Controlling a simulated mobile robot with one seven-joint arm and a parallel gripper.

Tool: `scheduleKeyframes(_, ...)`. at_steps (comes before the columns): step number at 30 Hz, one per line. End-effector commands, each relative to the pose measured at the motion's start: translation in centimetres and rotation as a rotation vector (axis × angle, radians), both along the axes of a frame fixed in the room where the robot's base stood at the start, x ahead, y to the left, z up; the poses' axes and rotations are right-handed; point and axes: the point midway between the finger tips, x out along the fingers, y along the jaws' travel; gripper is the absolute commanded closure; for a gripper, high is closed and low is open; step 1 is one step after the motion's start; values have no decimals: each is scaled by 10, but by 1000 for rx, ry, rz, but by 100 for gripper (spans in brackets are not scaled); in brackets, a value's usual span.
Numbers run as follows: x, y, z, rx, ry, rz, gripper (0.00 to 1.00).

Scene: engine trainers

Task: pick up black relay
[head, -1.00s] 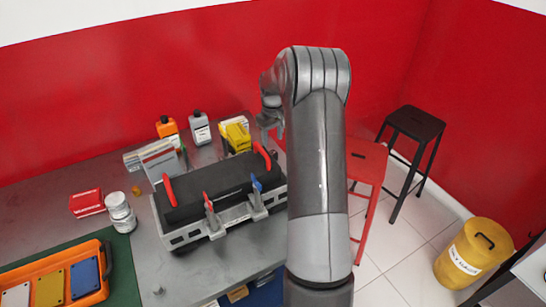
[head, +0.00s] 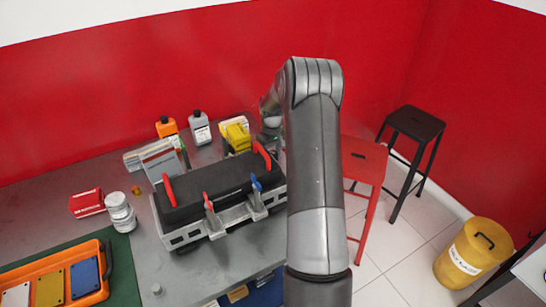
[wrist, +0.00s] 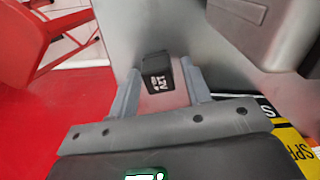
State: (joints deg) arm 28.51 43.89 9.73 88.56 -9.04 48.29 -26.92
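The black relay (wrist: 158,76) is a small dark block with white print in the wrist view. It sits on the grey bench top beyond my gripper's palm. My gripper (wrist: 162,74) is open, with one grey finger on each side of the relay. The gaps at its sides look narrow, and I cannot tell whether either finger touches it. In the head view my arm hides the relay and most of the gripper.
The black engine trainer (head: 210,190) with red handles stands left of my arm. Yellow boxes (head: 236,136), a grey bottle (head: 200,130) and an orange bottle (head: 167,128) stand behind it. A red stool (head: 365,160) is beyond the bench's right end.

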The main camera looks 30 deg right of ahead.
Motion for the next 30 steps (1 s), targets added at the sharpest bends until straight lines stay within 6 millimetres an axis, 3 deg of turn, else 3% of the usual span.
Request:
scheduleKeyframes(15,0,0,0,0,0,0,97)
scheduleKeyframes(25,0,0,5,0,0,0,97)
scheduleKeyframes(30,1,0,25,-1,-3,0,97)
